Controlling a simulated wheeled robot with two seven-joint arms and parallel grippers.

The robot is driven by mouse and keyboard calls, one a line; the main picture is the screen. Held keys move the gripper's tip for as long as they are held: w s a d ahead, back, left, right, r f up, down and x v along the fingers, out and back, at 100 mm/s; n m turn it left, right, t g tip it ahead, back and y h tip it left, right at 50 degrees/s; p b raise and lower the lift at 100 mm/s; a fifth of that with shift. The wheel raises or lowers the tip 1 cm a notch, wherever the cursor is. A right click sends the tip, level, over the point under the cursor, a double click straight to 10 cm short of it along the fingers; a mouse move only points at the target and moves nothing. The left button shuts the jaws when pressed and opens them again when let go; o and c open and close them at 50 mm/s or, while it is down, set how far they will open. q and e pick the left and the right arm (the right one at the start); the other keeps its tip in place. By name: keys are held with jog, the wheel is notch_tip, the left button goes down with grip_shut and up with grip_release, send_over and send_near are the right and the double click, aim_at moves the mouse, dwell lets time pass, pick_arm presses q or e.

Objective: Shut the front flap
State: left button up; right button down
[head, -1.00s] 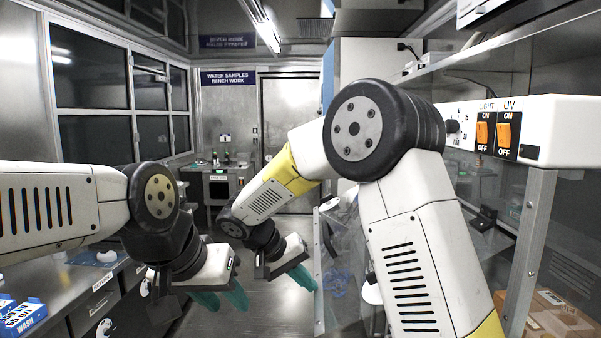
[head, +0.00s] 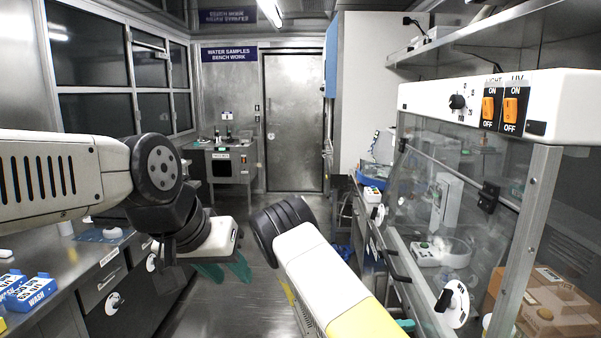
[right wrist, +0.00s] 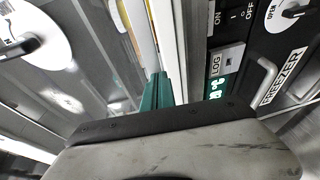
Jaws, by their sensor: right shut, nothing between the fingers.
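The clear front panel (head: 425,165) of the bench hood, which looks like the front flap, is at the right in the head view under the white control box (head: 470,103). Small black fittings sit on it. I cannot tell how far its lower edge stands from the frame. In the right wrist view my right gripper (right wrist: 157,92) is shut and empty, beside a pale upright edge. My left gripper (head: 225,270) is open and empty over the aisle.
A white disc with a black handle (head: 453,304) is at the hood's lower front. A cardboard box (head: 555,305) is at the lower right. Blue wash boxes (head: 30,291) lie on the left bench. The aisle floor (head: 240,215) is clear up to the metal door.

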aim_at(418, 329)
jog(key=shift+h, duration=0.5)
jog(key=shift+d+f, duration=0.25)
jog(key=shift+d, duration=0.75)
jog(key=shift+d+f, duration=0.25)
jog(key=shift+d, duration=0.75)
